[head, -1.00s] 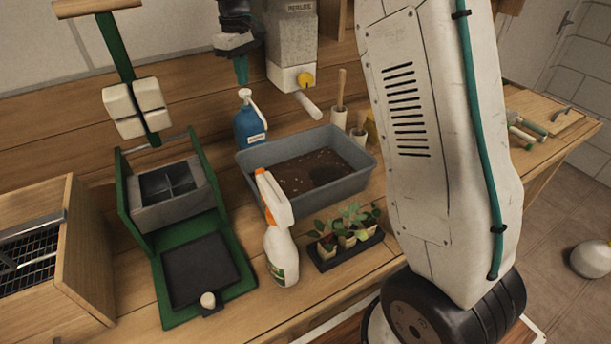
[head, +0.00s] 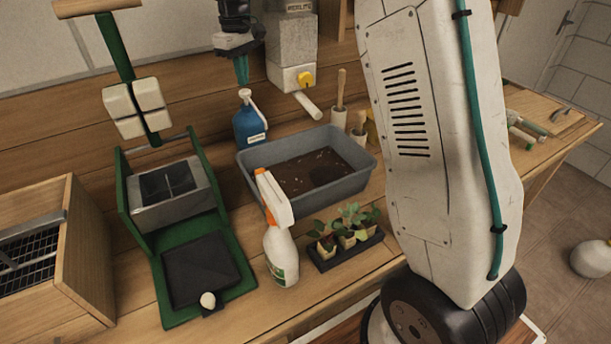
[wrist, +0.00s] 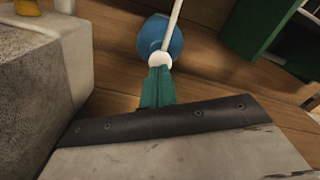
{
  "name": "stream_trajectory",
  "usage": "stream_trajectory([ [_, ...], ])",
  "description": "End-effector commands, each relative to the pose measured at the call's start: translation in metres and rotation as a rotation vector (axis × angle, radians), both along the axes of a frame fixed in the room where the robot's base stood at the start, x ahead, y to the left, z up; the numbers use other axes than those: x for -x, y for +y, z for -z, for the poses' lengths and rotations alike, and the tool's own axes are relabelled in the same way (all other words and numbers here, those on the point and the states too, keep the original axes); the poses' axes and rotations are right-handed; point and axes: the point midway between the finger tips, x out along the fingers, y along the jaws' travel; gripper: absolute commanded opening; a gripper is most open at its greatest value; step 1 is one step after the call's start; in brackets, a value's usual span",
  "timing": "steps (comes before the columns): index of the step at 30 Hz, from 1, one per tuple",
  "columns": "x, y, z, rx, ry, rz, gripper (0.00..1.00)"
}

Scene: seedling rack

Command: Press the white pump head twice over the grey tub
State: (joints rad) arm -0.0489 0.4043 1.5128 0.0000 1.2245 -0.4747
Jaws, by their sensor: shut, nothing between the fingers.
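A blue bottle (head: 250,126) stands behind the left end of the grey tub (head: 372,167), which holds dark soil. Its white pump head (head: 244,94) is on top, with the spout slanting right and down towards the tub's back left corner. My gripper (head: 242,80) is shut and empty, its teal fingers pointing down just above the pump head with a small gap. In the wrist view the fingertips (wrist: 157,72) line up with the white pump head (wrist: 160,60), and the blue bottle (wrist: 152,34) shows beyond. I cannot tell from that view whether they touch.
A grey dispenser with a yellow knob (head: 306,79) hangs right of my gripper. A white spray bottle with orange trim (head: 280,252) and a seedling tray (head: 322,264) stand in front of the tub. A green press (head: 127,205) is at left.

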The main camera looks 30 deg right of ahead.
Motion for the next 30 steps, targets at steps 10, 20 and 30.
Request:
stream_trajectory([
  [10,0.000,0.000,0.000,0.000,0.000,0.000,0.00],
  [20,0.000,0.000,0.008,0.000,0.001,0.000,0.00],
  [30,0.000,0.000,0.019,0.000,0.000,0.000,0.00],
])
